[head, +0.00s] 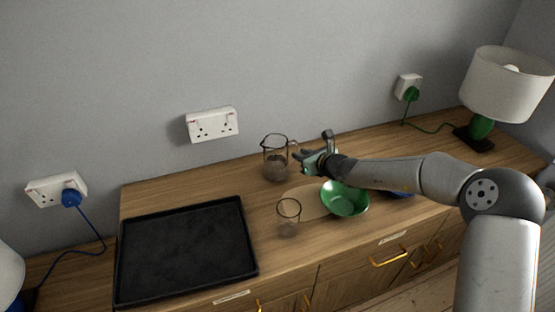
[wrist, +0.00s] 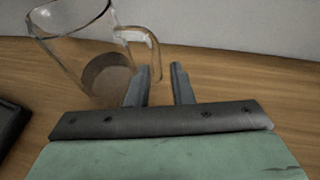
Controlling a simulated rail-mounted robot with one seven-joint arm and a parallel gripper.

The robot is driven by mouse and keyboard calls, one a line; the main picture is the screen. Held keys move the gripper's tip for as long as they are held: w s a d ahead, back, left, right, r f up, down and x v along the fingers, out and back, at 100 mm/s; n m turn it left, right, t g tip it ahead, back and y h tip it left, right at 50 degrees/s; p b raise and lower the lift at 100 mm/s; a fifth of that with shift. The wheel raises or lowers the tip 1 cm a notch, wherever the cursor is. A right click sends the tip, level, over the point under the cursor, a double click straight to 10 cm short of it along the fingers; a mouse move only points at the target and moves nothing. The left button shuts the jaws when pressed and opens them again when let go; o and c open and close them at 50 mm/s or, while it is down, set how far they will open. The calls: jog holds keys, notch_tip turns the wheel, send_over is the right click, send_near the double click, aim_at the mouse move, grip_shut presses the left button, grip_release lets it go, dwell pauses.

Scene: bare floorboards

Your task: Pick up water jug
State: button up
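The water jug (head: 276,160) is clear glass with a dark band low down and stands upright at the back middle of the wooden sideboard. In the wrist view the jug (wrist: 88,50) fills the upper left, with its handle (wrist: 150,48) pointing right. My gripper (head: 300,156) is just right of the jug in the head view.
A green bowl (head: 345,199) and a glass cup (head: 288,217) stand in front of the jug. A black tray (head: 186,250) lies on the left. A lamp (head: 506,85) stands at the right end. The wall with sockets (head: 213,125) is close behind.

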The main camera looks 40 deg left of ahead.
jog(key=p+x, duration=0.1)
jog(key=x, duration=0.4)
jog(key=shift+s+a+f, duration=0.1)
jog(key=shift+s+f, duration=0.05)
grip_shut()
dwell(1.3)
